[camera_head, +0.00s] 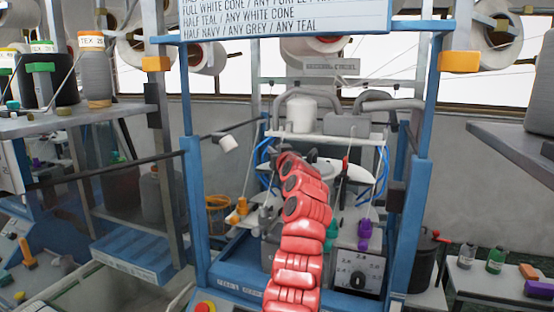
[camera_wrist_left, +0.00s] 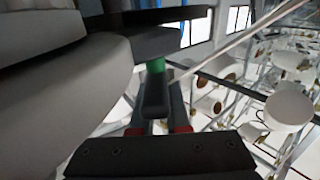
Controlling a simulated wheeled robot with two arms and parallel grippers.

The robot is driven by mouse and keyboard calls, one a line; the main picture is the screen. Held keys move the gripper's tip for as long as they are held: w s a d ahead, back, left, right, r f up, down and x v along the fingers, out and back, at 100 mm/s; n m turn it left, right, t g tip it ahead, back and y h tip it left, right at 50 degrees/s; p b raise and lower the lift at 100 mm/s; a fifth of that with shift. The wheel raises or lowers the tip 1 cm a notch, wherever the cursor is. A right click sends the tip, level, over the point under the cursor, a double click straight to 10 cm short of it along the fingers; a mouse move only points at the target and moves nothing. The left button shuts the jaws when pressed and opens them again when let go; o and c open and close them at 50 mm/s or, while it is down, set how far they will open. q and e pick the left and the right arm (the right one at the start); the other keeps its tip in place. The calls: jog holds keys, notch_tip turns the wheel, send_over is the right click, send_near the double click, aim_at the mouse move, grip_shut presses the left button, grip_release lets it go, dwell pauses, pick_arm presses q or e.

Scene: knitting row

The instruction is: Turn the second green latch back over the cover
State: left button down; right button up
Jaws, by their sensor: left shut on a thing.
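In the left wrist view my left gripper (camera_wrist_left: 156,95) is shut on a dark piece with a green part, which I take to be the green latch (camera_wrist_left: 155,66). A large pale grey rounded body (camera_wrist_left: 70,105), perhaps the cover, fills the left of that view close beside the fingers. In the head view my red left arm reaches up over the knitting machine's middle and hides the gripper and the latch. A white round plate (camera_head: 328,172) shows behind the arm. Whether the latch lies over the cover cannot be told. My right gripper is not in view.
Blue machine posts (camera_head: 416,215) stand either side of the arm. A purple piece (camera_head: 365,235), a teal piece (camera_head: 331,232) and an orange piece (camera_head: 238,214) sit around it. A dial panel (camera_head: 358,276) is low right. A shelf with yarn cones (camera_head: 95,70) is at left.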

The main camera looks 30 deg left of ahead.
pick_arm(q)
jog(key=shift+s+a+r+n+g+y+p, duration=0.1)
jog(key=shift+s+n+g+y+p, duration=0.05)
jog(key=shift+n+g+y+p, duration=0.75)
jog(key=shift+g, duration=0.3)
jog(key=c, duration=0.9)
grip_release()
jog(key=shift+s+d+f+b, duration=0.3)
jog(key=shift+d+b, duration=0.15)
jog(key=shift+b, duration=0.1)
jog(key=b+v, duration=0.5)
jog(key=v, duration=1.1)
jog(key=shift+r+b, duration=0.3)
